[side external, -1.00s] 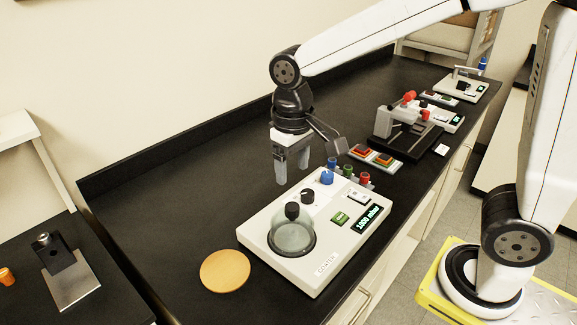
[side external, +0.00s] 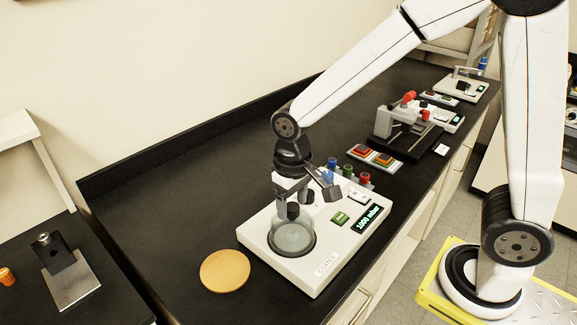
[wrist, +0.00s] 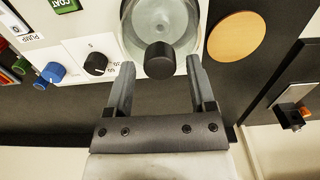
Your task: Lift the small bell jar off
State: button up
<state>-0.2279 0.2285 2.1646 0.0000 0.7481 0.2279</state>
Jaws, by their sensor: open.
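The small bell jar (side external: 292,236) is a clear dome with a black knob (side external: 293,211) on top. It sits upright on the round dark seat of the white coater (side external: 322,268). In the wrist view the bell jar (wrist: 160,25) is at the top middle, its black knob (wrist: 159,60) nearest me. My gripper (side external: 285,205) is open at the knob's height in the side view. In the wrist view my gripper (wrist: 156,72) has one finger on each side of the knob, with a gap on both sides. In the side view the fingers partly overlap the jar and are hard to separate from it.
A round wooden disc (side external: 225,271) lies on the black bench beside the coater. A blue knob (wrist: 53,72) and a black knob (wrist: 95,64) stand on the coater near my gripper. Blue, green and red posts (side external: 349,171) stand behind it.

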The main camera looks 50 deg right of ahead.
jog(key=shift+f, duration=0.15)
dwell(0.3)
grip_shut()
dwell(1.2)
